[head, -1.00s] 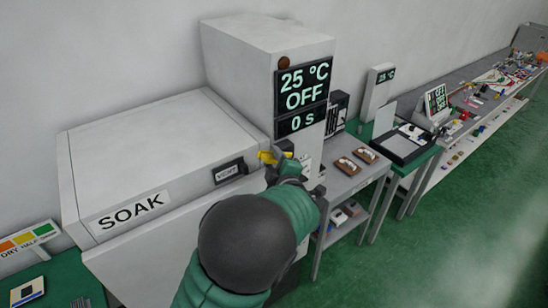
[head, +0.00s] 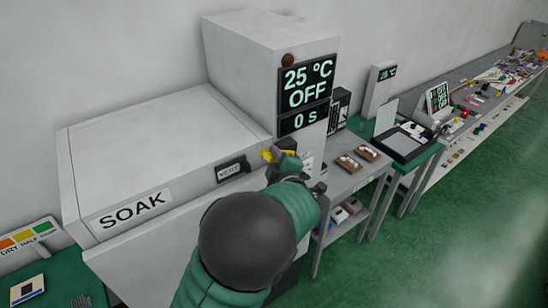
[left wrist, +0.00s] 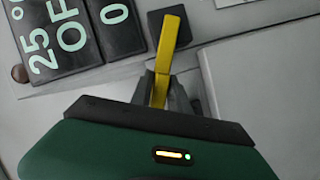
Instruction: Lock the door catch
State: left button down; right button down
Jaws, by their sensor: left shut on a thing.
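The door catch is a yellow lever (head: 268,155) on a dark mount, on the front of the white oven-like machine (head: 165,150) marked SOAK. In the left wrist view the yellow lever (left wrist: 166,60) runs up from between my fingers to its dark mount (left wrist: 178,28). My left gripper (left wrist: 160,95) is shut on the lower part of the lever. In the head view my left gripper (head: 283,164) is partly hidden by my own wrist and forearm. My right gripper does not show.
A display (head: 307,85) reads 25 °C, OFF and 0 s. A VENT label (head: 230,171) sits left of the lever. A grey side table (head: 350,180) with small brown trays stands to the right. Green floor (head: 450,225) lies open at the right.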

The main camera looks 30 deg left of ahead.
pick_arm(q)
jog(key=shift+d+f, duration=0.25)
jog(key=shift+f, duration=0.15)
dwell(0.4)
jog(key=shift+f+b, duration=0.2)
jog(key=shift+b, duration=0.3)
notch_tip(320, 180, down, 10)
jog(key=w+n+t+y+b, duration=0.1)
jog(key=n+y+b, duration=0.3)
jog(key=n+b, duration=0.9)
jog(key=shift+d+t+b, duration=0.25)
jog(key=shift+t+b, duration=0.65)
jog(key=shift+b, duration=14)
jog(key=shift+f, duration=0.1)
jog(key=c, duration=1.4)
grip_release()
jog(key=shift+o, duration=0.2)
jog(key=shift+d, duration=0.15)
